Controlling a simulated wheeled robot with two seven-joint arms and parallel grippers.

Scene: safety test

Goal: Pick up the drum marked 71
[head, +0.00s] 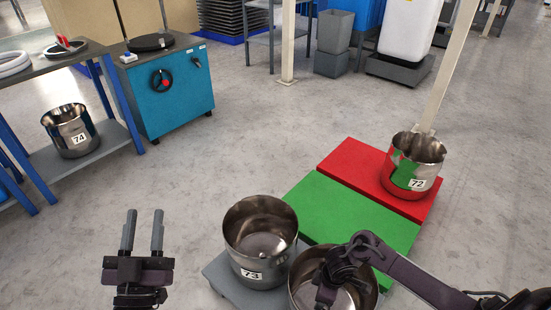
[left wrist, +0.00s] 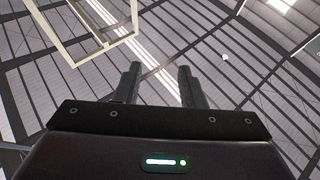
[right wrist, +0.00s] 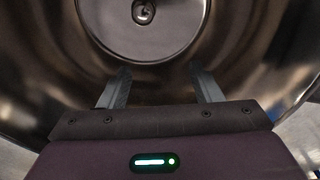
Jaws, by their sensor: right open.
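A shiny metal drum (head: 372,294) stands at the bottom of the head view, partly hidden by my right arm. No number shows on it, so I cannot tell whether it is drum 71. My right gripper (right wrist: 159,72) is open, pointing down into a metal drum whose inner wall and round bottom (right wrist: 145,40) fill the right wrist view. Nothing shows between its fingers. My left gripper (head: 143,232) is open and empty, left of drum 73, fingers pointing up; the left wrist view (left wrist: 159,75) shows the roof behind its fingers.
Drum 73 (head: 238,247) stands beside that drum on a grey platform (head: 222,280). Drum 72 (head: 427,168) stands on a red platform (head: 345,160); the green platform (head: 345,215) is bare. Drum 74 (head: 73,147) is on a bench's lower shelf. A pale post (head: 449,70) rises behind drum 72.

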